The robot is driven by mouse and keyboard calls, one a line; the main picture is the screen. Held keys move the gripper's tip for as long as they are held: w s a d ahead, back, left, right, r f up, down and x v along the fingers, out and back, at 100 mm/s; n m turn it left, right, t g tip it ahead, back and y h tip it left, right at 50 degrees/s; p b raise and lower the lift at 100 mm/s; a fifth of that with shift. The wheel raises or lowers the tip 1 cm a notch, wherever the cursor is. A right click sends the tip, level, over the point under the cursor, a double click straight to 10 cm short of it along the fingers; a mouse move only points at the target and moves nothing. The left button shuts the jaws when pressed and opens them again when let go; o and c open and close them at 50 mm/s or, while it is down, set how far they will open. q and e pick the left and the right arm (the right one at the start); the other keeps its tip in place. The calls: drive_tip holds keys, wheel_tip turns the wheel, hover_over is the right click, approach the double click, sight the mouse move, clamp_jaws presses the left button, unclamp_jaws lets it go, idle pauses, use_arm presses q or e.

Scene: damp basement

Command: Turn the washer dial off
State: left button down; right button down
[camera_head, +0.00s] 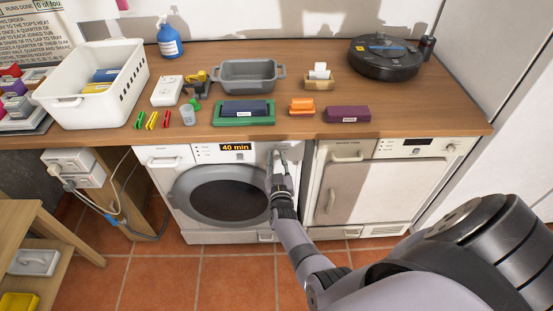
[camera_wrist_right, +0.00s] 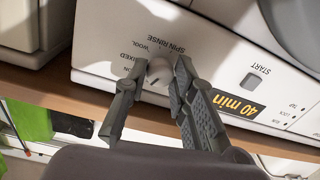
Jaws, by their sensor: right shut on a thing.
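The washer (camera_head: 228,186) is white with a dark round door and stands under the wooden counter. Its display (camera_head: 237,147) reads 40 min and is lit orange; it also shows in the right wrist view (camera_wrist_right: 238,107). My right gripper (camera_head: 280,157) is at the right end of the washer's panel. In the right wrist view the white round dial (camera_wrist_right: 159,72) sits between the two fingers of my right gripper (camera_wrist_right: 160,75), which is shut on it. Labels such as WOOL and SPIN RINSE surround the dial. Its lower part is partly hidden by the fingers. My left gripper is not in view.
A second white appliance (camera_head: 384,190) stands right of the washer. The wooden counter (camera_head: 300,75) above carries a white basket (camera_head: 97,112), a grey tub (camera_head: 248,75), a dark robot vacuum (camera_head: 385,58) and small items. Tiled floor (camera_head: 190,280) lies clear in front.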

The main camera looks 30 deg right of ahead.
drive_tip(key=n, duration=0.4)
drive_tip(key=shift+f+n, duration=0.1)
drive_tip(key=shift+n, duration=0.3)
drive_tip(key=shift+s, duration=0.1)
idle(0.3)
drive_tip(key=c, duration=1.3)
unclamp_jaws()
drive_tip(key=shift+c, duration=0.2)
